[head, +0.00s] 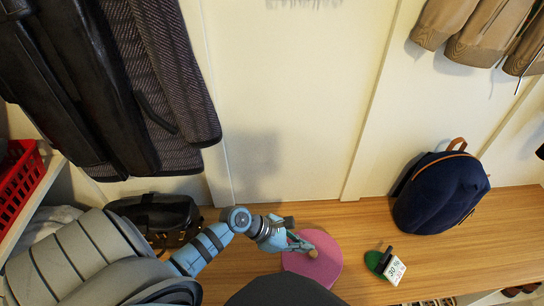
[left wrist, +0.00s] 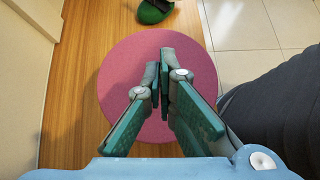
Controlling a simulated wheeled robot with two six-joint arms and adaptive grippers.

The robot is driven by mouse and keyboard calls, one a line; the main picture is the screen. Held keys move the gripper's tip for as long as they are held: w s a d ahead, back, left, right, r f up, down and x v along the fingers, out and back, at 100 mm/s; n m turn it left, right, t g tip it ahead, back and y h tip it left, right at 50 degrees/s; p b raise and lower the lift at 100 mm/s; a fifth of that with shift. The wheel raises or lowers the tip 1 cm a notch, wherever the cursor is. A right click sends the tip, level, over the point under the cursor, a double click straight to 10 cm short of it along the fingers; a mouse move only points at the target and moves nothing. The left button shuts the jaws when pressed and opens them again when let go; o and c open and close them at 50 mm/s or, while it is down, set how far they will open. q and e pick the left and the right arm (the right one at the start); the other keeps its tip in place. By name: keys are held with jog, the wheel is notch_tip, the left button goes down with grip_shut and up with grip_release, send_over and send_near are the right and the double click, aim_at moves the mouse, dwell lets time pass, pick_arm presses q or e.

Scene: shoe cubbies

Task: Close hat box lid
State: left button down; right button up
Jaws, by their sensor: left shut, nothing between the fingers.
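The hat box shows as a round pink disc (head: 326,272) on the wooden bench, at the lower middle of the head view. In the left wrist view its flat pink top (left wrist: 115,80) fills the middle. No raised lid or open inside shows, and its side is hidden. My left gripper (head: 308,248) is over the pink top, with its fingers shut and empty. In the left wrist view the fingertips (left wrist: 165,62) lie over the disc; I cannot tell whether they touch it. My right gripper is out of view.
A green item (head: 373,262) with a small white sign (head: 394,270) stands right of the box. A navy backpack (head: 440,193) is farther right. A black bag (head: 153,212) sits at left, under hanging dark coats (head: 100,90). The wooden bench (head: 490,240) is bare at right.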

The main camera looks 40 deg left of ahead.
aim_at(315, 256)
pick_arm(q)
jog(key=b+x, duration=0.1)
jog(key=x, duration=0.3)
jog(key=shift+r+b, duration=0.1)
jog(key=shift+b, duration=0.3)
jog(key=shift+b+x, duration=0.55)
jog(key=shift+x, duration=0.4)
jog(key=shift+s+f, duration=0.1)
jog(key=shift+f, duration=0.15)
jog(key=shift+f, duration=0.1)
